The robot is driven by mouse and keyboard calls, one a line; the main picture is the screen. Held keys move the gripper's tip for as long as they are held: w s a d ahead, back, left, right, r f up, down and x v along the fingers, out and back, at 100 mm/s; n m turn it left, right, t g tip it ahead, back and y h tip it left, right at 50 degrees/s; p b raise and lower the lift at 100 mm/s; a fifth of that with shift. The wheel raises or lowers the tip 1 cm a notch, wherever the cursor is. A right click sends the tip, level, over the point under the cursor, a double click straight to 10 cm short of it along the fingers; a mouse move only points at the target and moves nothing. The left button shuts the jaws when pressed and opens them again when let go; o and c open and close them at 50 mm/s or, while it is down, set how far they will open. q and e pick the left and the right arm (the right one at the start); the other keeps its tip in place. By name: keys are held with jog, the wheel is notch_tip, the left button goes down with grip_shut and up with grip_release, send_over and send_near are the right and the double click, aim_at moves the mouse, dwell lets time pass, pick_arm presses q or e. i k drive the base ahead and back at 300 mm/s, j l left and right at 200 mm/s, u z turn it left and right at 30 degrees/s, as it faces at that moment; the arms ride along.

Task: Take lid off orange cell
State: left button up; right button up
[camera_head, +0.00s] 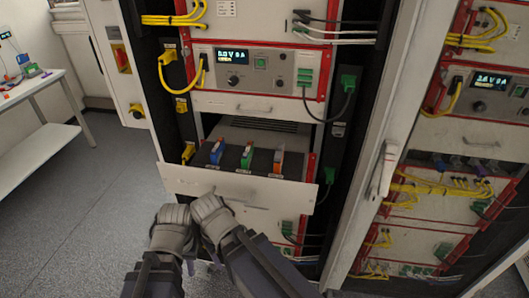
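An open drawer (235,187) with a pale front panel juts out of the rack in the middle of the view. Three cells stand in a row in it: a blue one (216,153) at left, a green one (247,157) in the middle, and an orange one (278,162) at right. A separate lid on the orange cell is too small to make out. My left gripper (174,214) and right gripper (208,205) are side by side, low in front of the drawer's left part. Neither is at the cells. Their fingertips are too unclear to tell open from shut.
A cycler unit (255,68) with a lit display, a yellow cable and green plugs sits above the drawer. An open cabinet door (375,150) stands to the right, before another wired rack (470,150). A white table (35,160) with small items stands far left; grey floor is clear between.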

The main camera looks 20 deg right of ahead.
aim_at(280, 144)
jog(key=j+z, duration=0.35)
jog(key=j, duration=0.15)
jog(key=j+z, duration=0.4)
jog(key=j, duration=0.15)
jog(key=j+z, duration=0.35)
jog(key=j, duration=0.15)
jog(key=k, duration=0.05)
